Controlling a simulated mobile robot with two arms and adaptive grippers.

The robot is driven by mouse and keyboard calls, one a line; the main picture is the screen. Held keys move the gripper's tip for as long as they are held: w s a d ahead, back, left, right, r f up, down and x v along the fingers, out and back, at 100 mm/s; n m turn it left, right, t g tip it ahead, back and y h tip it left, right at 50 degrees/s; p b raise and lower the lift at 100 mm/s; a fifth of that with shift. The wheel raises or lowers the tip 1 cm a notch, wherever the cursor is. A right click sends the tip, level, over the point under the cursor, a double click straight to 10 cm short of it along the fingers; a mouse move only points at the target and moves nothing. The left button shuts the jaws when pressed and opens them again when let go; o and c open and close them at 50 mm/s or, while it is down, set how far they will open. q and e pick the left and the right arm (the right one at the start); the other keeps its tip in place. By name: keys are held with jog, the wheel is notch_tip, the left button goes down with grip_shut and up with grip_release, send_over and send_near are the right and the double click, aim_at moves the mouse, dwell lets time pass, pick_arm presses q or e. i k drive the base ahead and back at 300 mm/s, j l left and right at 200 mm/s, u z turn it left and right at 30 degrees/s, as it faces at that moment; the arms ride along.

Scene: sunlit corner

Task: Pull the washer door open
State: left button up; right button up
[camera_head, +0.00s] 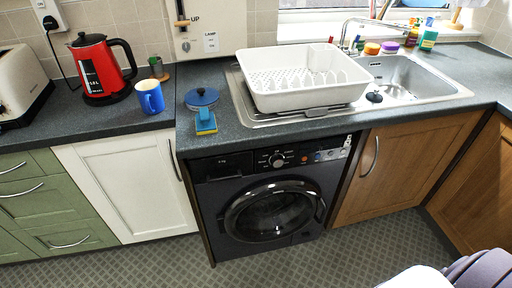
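The dark washer (215,215) stands under the worktop between the white cupboard and the wooden cupboard. Its round door (232,217) is on the front, with a dark glossy ring around a dark glass. The door looks shut, flush with the front. A handle-like part (320,210) shows at the right edge of the ring. The control panel with a round dial (277,160) is above the door. Neither of my grippers is in view, and nothing touches the door.
The patterned floor (335,258) before the washer is clear. White and grey ridged shapes fill the bottom right corner; I cannot tell what they are. A white dish rack (305,99), sponge (206,127), blue mug (150,97) and red kettle (100,72) stand above on the worktop (260,137).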

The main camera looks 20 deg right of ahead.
aim_at(271, 210)
jog(key=z, duration=0.95)
